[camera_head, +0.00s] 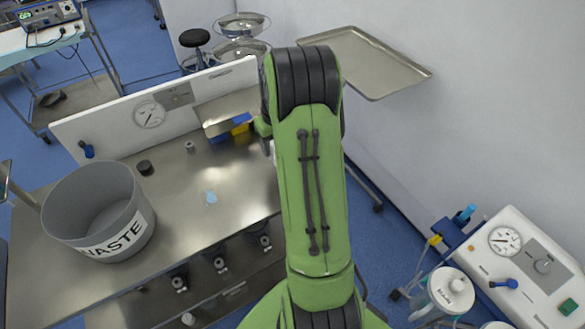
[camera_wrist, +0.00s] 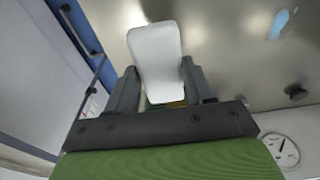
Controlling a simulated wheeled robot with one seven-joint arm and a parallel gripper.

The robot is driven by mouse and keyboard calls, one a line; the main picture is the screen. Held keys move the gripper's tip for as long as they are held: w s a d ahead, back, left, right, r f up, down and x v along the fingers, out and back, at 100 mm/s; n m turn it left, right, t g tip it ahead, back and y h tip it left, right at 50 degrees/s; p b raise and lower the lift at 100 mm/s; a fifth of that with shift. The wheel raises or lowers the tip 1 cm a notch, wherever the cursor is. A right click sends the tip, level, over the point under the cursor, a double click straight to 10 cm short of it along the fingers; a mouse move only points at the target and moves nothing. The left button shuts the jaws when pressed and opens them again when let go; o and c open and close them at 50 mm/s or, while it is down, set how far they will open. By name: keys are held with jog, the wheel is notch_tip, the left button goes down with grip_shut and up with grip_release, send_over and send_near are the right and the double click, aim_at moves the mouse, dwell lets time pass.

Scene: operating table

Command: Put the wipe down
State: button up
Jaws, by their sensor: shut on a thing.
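In the wrist view a white, round-cornered flat piece, which I take to be the wipe (camera_wrist: 156,50), sits between the two dark fingers of my gripper (camera_wrist: 160,88). The fingers are shut on it, and its far end points out over the steel table top (camera_wrist: 225,60). Whether it touches the table I cannot tell. In the head view my green arm hides the gripper and the wipe. A small light-blue patch (camera_head: 211,197) lies on the table top (camera_head: 185,220); it also shows in the wrist view (camera_wrist: 283,22).
A grey bin marked WASTE (camera_head: 90,200) stands at the table's left. A blue and yellow item (camera_head: 235,127) lies by the back panel (camera_head: 100,128), left of my arm. A small black knob-like piece (camera_head: 145,168) is near the bin. The table's middle is mostly clear.

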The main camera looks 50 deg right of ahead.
notch_tip(320, 180, down, 8)
jog(key=shift+f+b, duration=0.2)
jog(key=shift+b, duration=0.6)
jog(key=o, duration=0.9)
jog(key=shift+w, duration=0.1)
jog(key=shift+o, duration=0.2)
jog(key=r+p, duration=0.1)
jog(key=r, duration=0.3)
jog(key=s+r, duration=0.1)
jog(key=r, duration=0.3)
jog(key=r+p, duration=0.1)
jog(key=r, duration=0.3)
jog(key=shift+s+a+p, duration=0.2)
jog(key=shift+a+p, duration=0.05)
jog(key=shift+p, duration=0.05)
jog(key=s+a+r+n+t, duration=0.1)
jog(key=s+a+r, duration=0.2)
jog(key=a+r, duration=0.45)
jog(key=s+a+r+n+t, duration=0.1)
jog(key=s+a+r, duration=0.3)
jog(key=a, duration=0.6)
jog(key=s+a+r+n+t, duration=0.1)
jog(key=s+a+t, duration=0.1)
jog(key=s+a, duration=0.6)
jog(key=s, duration=0.3)
jog(key=shift+s+r, duration=0.2)
jog(key=shift+s, duration=0.1)
